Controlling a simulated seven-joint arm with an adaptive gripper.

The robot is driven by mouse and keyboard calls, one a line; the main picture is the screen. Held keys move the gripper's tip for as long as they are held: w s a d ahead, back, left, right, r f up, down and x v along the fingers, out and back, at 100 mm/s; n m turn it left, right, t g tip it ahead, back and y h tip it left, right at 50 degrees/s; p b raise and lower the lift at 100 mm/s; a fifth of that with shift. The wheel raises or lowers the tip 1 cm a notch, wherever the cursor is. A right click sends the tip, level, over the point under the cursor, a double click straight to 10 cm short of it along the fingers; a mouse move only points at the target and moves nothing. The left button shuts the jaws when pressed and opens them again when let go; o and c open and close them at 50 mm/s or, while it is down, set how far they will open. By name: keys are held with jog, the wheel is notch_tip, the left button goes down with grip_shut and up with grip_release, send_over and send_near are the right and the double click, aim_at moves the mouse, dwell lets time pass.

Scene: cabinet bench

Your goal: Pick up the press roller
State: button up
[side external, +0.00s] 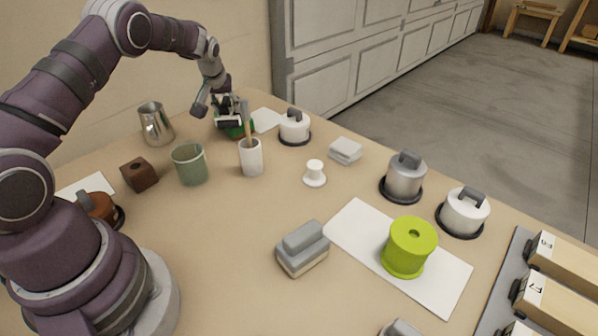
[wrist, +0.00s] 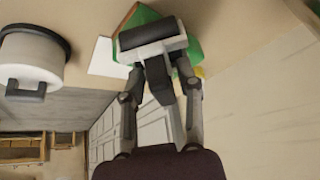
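In the side external view, my gripper (side external: 228,108) points down at the green object (side external: 238,131) at the table's far end, and the roller is small and partly hidden there. In the wrist view, my gripper (wrist: 160,75) has its fingers apart, one on each side of the dark stem. I cannot tell whether either finger touches it.
A white lidded pot (side external: 294,129), a white cup with wooden tools (side external: 251,157), a green cup (side external: 189,164) and a metal pitcher (side external: 155,124) stand near my gripper. A white sheet (side external: 266,119) lies beside the green object. The table's middle has free room.

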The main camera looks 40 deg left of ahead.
grip_shut()
jog(key=shift+r, duration=0.3)
notch_tip(320, 180, up, 3)
jog(key=shift+f, duration=0.1)
jog(key=s+d+r, duration=0.2)
jog(key=s+d, duration=0.6)
jog(key=s, duration=0.5)
jog(key=m+h, duration=0.2)
jog(key=m, duration=0.2)
send_near(227, 97)
jog(key=shift+t, duration=0.4)
jog(key=x, duration=0.6)
jog(key=shift+s+d+f, duration=0.15)
jog(key=shift+d+f, duration=0.05)
jog(key=shift+f, duration=1.95)
